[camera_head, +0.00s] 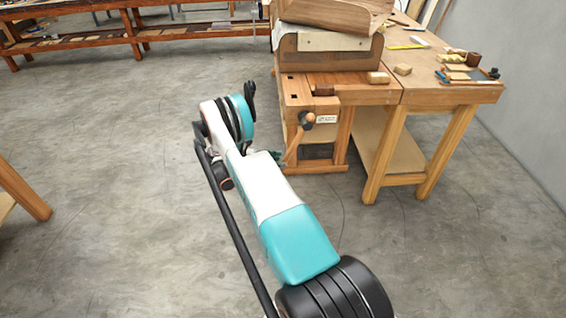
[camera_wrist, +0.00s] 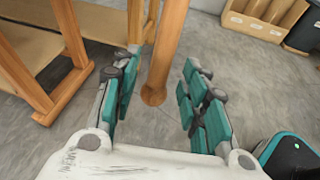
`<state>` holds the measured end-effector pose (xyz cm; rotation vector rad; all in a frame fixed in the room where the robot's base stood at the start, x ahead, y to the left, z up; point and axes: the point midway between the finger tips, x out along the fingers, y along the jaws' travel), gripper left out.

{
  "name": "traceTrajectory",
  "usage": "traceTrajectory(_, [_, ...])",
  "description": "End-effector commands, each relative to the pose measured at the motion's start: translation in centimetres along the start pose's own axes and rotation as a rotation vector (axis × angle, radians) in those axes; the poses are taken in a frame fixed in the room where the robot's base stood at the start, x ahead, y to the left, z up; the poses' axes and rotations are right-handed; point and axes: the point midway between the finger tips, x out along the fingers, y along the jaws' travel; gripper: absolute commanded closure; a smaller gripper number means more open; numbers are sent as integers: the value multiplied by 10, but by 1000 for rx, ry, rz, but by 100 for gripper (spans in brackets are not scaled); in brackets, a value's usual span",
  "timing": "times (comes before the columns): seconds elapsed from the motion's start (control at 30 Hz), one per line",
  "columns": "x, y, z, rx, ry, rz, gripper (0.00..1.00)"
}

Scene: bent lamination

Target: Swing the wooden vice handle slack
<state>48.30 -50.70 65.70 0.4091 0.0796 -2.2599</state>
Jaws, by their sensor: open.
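The wooden vice handle (camera_head: 293,148) slants down and to the left from the dark-ended vice screw (camera_head: 307,119) on the front of the workbench. In the wrist view the handle (camera_wrist: 166,50) is a round bar with a knob at its lower end, standing between my two teal fingers. My gripper (camera_wrist: 160,72) is open, with one finger on each side of the bar and visible gaps to it. In the head view my gripper (camera_head: 272,156) is small and partly hidden by my arm, beside the handle's lower part.
The workbench (camera_head: 345,89) carries a bent wooden form (camera_head: 325,60), small blocks and tools. Its legs and a lower shelf (camera_head: 385,150) stand right of the handle. Another bench leg (camera_head: 25,190) shows at the far left. The grey floor between is clear.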

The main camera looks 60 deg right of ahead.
Motion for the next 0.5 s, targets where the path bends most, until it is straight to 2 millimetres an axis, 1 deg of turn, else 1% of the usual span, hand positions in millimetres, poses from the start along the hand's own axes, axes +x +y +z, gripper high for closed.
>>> traceTrajectory(0.03, [-12,0,0,-1,0,3,60])
traceTrajectory(0.2, [-46,0,0,0,0,2,60])
traceTrajectory(0.3, [-62,0,0,0,0,1,60])
traceTrajectory(0.4, [-72,0,0,0,0,1,60])
traceTrajectory(0.5, [-79,0,-1,0,0,0,60])
